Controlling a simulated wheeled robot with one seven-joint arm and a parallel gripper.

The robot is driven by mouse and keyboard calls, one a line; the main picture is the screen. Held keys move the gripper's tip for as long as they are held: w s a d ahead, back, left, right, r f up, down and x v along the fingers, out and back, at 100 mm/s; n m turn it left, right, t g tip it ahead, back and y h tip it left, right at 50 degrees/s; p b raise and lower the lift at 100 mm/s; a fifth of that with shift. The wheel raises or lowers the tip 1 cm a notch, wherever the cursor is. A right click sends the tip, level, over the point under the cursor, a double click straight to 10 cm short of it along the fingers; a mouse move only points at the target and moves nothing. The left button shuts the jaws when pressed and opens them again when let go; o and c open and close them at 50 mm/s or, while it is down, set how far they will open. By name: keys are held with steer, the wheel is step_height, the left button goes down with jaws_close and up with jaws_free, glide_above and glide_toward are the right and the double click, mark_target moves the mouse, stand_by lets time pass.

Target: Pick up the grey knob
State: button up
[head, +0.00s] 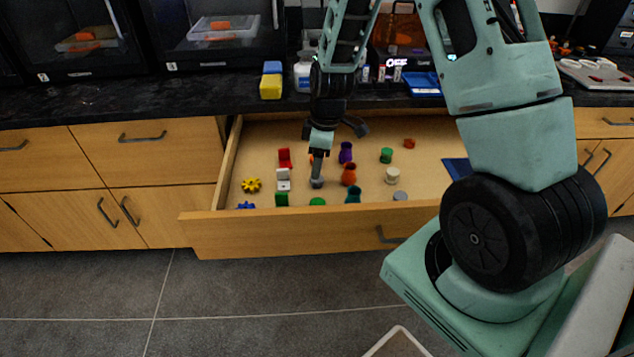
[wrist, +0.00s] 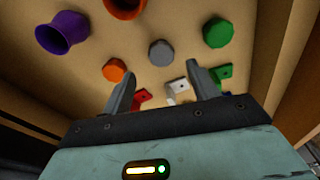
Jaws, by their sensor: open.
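The grey knob (wrist: 161,52) lies on the drawer floor in the wrist view, just beyond the fingertips and roughly centred between them. In the head view, the grey knob (head: 317,184) shows just below the fingertips, partly covered by them. My gripper (wrist: 163,78) is open and empty, its two grey fingers apart and pointing at the drawer floor. In the head view, my gripper (head: 317,174) reaches down into the open drawer.
The drawer (head: 290,235) also holds an orange knob (wrist: 114,70), a green knob (wrist: 217,32), a purple vase (wrist: 62,33), an orange vase (head: 349,174) and a white chair-like piece (head: 283,180). Another grey round piece (head: 400,196) lies further right. The drawer walls surround my gripper.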

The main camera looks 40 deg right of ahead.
step_height(320, 180, down, 5)
steer(key=shift+a+r+b, duration=0.15)
steer(key=shift+b, duration=0.15)
steer(key=c, duration=1.1)
